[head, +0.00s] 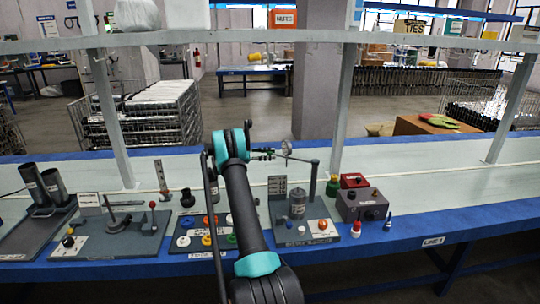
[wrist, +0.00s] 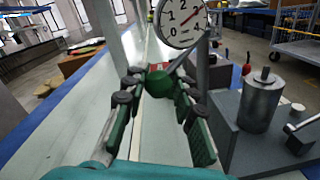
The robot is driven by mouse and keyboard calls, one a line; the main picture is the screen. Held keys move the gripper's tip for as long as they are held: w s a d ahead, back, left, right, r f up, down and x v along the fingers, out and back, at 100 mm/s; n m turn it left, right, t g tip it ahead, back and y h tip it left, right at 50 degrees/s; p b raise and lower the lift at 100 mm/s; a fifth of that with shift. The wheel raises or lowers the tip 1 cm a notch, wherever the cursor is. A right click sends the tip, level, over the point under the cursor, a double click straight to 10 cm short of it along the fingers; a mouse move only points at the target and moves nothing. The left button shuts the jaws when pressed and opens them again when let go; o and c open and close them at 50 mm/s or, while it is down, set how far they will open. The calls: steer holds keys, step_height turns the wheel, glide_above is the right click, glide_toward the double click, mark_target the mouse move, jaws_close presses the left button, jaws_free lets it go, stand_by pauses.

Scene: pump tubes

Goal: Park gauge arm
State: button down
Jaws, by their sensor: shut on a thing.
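The gauge arm (head: 303,161) is a thin grey bar on top of an upright post (head: 313,180) at the back right of its grey stand (head: 277,228). It points left and carries a round white dial gauge (head: 286,147), which also shows in the wrist view (wrist: 182,22). My gripper (head: 268,154) is at the arm's free left end, above the stand. In the wrist view my gripper (wrist: 158,88) is shut on a green knob (wrist: 158,82) at that end. A grey cylinder (wrist: 262,100) stands on the stand, right of my fingers.
A tray of coloured caps (head: 205,235) lies left of the stand. A grey box with knobs (head: 362,204) and a green jar (head: 333,187) stand to its right. A shelf post (head: 345,95) rises behind. The bench's back strip (head: 420,168) is largely clear.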

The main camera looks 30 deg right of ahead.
steer(key=shift+d+r, duration=0.1)
steer(key=shift+d, duration=0.35)
steer(key=c, duration=1.3)
jaws_free()
steer(key=shift+d, duration=0.15)
steer(key=shift+o, duration=0.2)
steer(key=shift+a, duration=0.2)
steer(key=v, duration=1.2)
steer(key=shift+f, duration=0.2)
